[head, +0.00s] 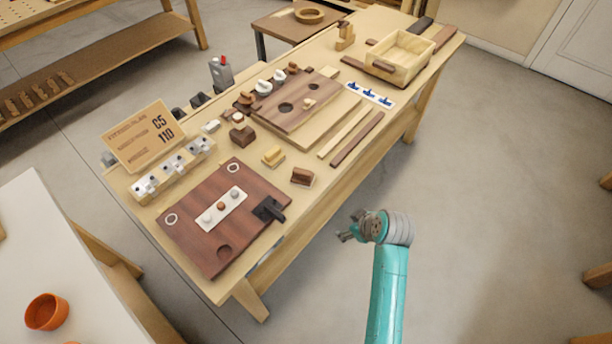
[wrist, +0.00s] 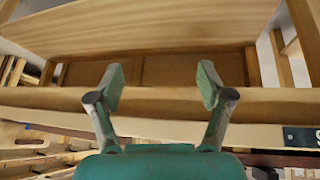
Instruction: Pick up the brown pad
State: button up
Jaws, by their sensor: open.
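A small dark brown block (head: 302,176), which looks like the brown pad, lies near the front edge of the wooden bench (head: 300,220). A second brown block (head: 242,136) with a lighter piece on top sits further back, so I cannot be sure which one is the pad. My gripper (head: 348,230) is out over the floor in front of the bench, apart from both blocks. In the wrist view my gripper (wrist: 158,90) has its two fingers wide apart with nothing between them. Neither brown block can be made out in the wrist view.
A yellowish block (head: 273,156) lies left of the small brown block. A reddish-brown board (head: 190,225) with a black clamp-like piece (head: 268,210) lies left, and long strips (head: 358,138) lie right. An open wooden box (head: 402,58) stands at the far end. Floor in front is clear.

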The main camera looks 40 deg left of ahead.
jog(key=w+a+r+n+g, duration=0.2)
jog(key=w+a+r+n, duration=0.1)
jog(key=a+r, duration=0.55)
jog(key=n+g+h, duration=0.1)
jog(key=n+g, duration=0.1)
jog(key=n, duration=0.2)
send_near(304, 171)
jog(key=f, duration=0.1)
jog(key=x, duration=0.5)
jog(key=shift+s, duration=0.35)
jog(key=shift+w+x, duration=0.15)
jog(key=shift+x, duration=1.15)
jog(key=shift+w+x, duration=0.1)
jog(key=shift+x, duration=1.25)
jog(key=shift+a, duration=0.15)
jog(key=c, duration=1.4)
notch_tip(304, 171, up, 10)
jog(key=shift+r, duration=0.1)
